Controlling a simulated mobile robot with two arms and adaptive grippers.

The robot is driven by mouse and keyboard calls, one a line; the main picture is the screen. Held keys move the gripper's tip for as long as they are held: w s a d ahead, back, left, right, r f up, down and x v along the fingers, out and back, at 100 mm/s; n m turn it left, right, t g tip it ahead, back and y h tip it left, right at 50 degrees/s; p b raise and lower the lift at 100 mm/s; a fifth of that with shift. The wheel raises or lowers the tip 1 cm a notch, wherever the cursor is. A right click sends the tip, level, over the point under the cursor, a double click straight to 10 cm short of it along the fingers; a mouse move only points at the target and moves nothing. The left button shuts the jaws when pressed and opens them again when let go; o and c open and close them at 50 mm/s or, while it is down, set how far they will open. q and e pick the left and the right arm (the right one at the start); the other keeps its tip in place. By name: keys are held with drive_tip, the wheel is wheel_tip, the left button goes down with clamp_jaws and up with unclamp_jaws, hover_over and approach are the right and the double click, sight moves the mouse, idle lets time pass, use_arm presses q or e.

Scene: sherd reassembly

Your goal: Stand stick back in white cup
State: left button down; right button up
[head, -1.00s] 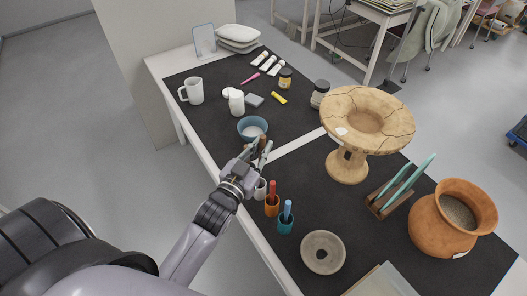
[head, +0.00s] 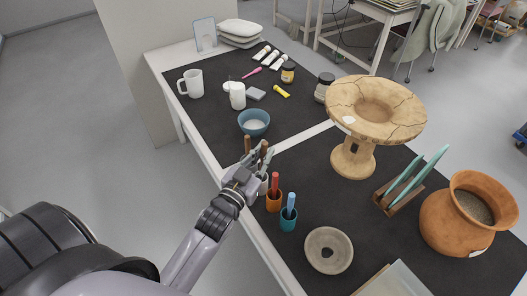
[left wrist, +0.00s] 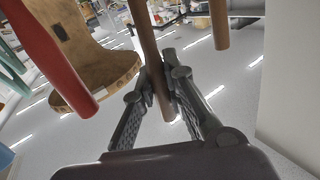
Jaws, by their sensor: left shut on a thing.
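My left gripper (head: 260,160) is shut on a brown stick (head: 264,148) at the near edge of the table. In the left wrist view the stick (left wrist: 148,50) passes between the two fingers (left wrist: 162,98), with its end showing just past them. The white cup (head: 263,187) is under and behind the gripper, mostly hidden. I cannot tell whether the held stick's lower end is in the cup. A second brown stick (head: 248,143) rises just left of the held one; it shows at the upper right in the left wrist view (left wrist: 219,24).
An orange cup (head: 273,202) with a red stick and a teal cup (head: 288,220) with a blue stick stand close by on the right. A blue bowl (head: 254,121) is behind. A cracked pedestal dish (head: 352,158) stands further right. Dark mat is clear between them.

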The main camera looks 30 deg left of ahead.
use_arm(q)
drive_tip(key=shift+f+b, duration=1.3)
drive_tip(key=shift+f, duration=1.15)
drive_tip(key=c, duration=1.6)
unclamp_jaws()
drive_tip(key=shift+o, duration=0.2)
drive_tip(key=s, duration=1.2)
drive_tip(key=shift+a, duration=0.1)
